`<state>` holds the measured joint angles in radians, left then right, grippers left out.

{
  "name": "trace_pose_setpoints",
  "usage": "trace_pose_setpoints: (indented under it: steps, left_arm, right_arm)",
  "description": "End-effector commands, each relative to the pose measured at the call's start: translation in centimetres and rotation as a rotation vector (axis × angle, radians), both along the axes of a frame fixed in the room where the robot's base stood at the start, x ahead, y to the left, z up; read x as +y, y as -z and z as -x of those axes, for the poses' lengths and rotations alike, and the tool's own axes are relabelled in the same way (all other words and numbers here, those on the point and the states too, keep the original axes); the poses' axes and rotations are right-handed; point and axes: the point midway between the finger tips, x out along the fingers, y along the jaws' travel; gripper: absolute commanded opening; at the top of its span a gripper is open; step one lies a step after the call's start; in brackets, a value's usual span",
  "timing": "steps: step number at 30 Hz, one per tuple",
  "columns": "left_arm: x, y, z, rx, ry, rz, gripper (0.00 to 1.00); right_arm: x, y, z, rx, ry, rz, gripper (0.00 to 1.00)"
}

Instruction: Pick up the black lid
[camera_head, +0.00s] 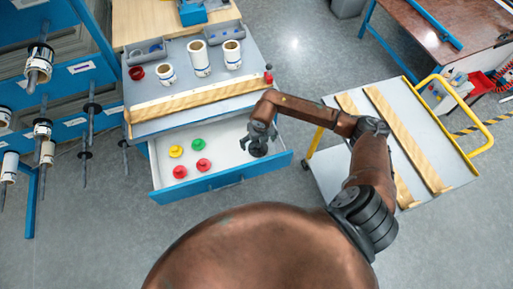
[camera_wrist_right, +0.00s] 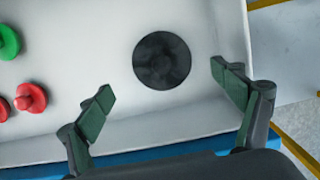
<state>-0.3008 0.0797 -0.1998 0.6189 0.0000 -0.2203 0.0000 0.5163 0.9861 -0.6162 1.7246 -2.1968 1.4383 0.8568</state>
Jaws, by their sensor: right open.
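The black lid (camera_wrist_right: 161,60) is a dark round disc lying on the white floor of the open drawer (camera_wrist_right: 40,140). In the head view the lid (camera_head: 258,151) shows at the drawer's right end, partly hidden by my gripper. My right gripper (camera_head: 260,139) is above the lid. In the wrist view its two fingers (camera_wrist_right: 165,85) are spread wide, with nothing between them, and the lid lies ahead of them, between their lines. My left gripper is not in view.
Green (camera_head: 199,144), yellow (camera_head: 176,151) and red (camera_head: 203,165) lids lie in the drawer's left part. The drawer's blue front wall (camera_head: 225,178) borders the near side. Above the drawer, a worktop carries a wooden strip (camera_head: 195,99) and white rolls (camera_head: 199,58). A cart (camera_head: 330,170) stands right.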

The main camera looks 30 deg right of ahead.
Motion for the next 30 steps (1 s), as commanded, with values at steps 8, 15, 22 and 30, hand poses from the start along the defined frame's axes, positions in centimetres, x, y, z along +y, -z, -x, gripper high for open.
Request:
trace_pose_setpoints:
  steps: [8, 15, 22, 30]
  left_arm:
    - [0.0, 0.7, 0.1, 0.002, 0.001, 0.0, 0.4]
    - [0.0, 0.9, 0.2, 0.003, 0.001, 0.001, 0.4]
    - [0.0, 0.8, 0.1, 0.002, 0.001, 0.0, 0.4]
    - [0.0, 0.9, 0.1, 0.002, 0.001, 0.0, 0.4]
  right_arm:
    - [-0.4, 3.7, -0.8, 0.002, 0.0, 0.0, 0.87]
    - [-0.4, 5.4, -1.2, 0.0, -0.003, -0.001, 0.87]
    - [-0.3, 5.3, -1.3, -0.001, -0.004, 0.0, 0.83]
    - [-0.3, 5.3, -1.3, -0.001, -0.005, 0.0, 0.65]
